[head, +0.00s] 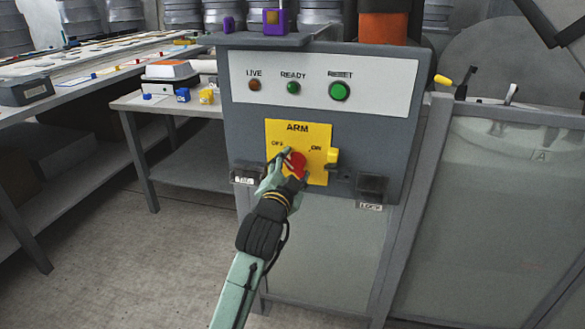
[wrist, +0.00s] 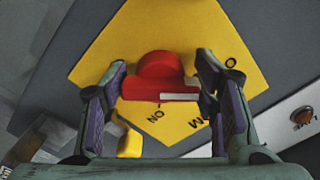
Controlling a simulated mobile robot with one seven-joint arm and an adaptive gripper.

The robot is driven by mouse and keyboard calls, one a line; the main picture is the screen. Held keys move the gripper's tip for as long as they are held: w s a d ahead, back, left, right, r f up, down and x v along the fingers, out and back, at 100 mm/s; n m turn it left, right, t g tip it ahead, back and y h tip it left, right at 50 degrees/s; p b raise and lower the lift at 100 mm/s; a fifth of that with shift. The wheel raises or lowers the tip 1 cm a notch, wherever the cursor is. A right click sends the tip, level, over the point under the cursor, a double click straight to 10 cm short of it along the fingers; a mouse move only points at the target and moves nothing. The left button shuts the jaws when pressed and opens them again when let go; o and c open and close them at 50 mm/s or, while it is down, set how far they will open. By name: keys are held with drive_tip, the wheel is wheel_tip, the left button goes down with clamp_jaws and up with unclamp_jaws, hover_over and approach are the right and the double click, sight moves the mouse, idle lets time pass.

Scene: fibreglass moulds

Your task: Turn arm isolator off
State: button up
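The yellow arm isolator plate (head: 318,135) is on the front of a grey control box, marked ARM, OFF at left and ON at right. Its red knob (head: 297,163) sits in the middle. My gripper (head: 296,166) reaches it from below and straddles it. In the wrist view, the red knob (wrist: 160,88) fills the space between the two fingers of my gripper (wrist: 162,82), and its ends appear to touch them. A white mark on the knob points right there, roughly towards a letter O. The fingers partly cover the OFF side in the head view.
A yellow block (head: 333,156) sticks out at the plate's right edge. Above are the LIVE lamp (head: 254,85), green READY lamp (head: 293,87) and green RESET button (head: 340,91). Dark brackets (head: 372,187) jut out below. A workbench (head: 150,103) stands at left; clear floor lies in front of it.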

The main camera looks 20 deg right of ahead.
drive_tip(key=o, duration=0.4)
drive_tip(key=shift+s, duration=0.1)
drive_tip(key=v, duration=1.2)
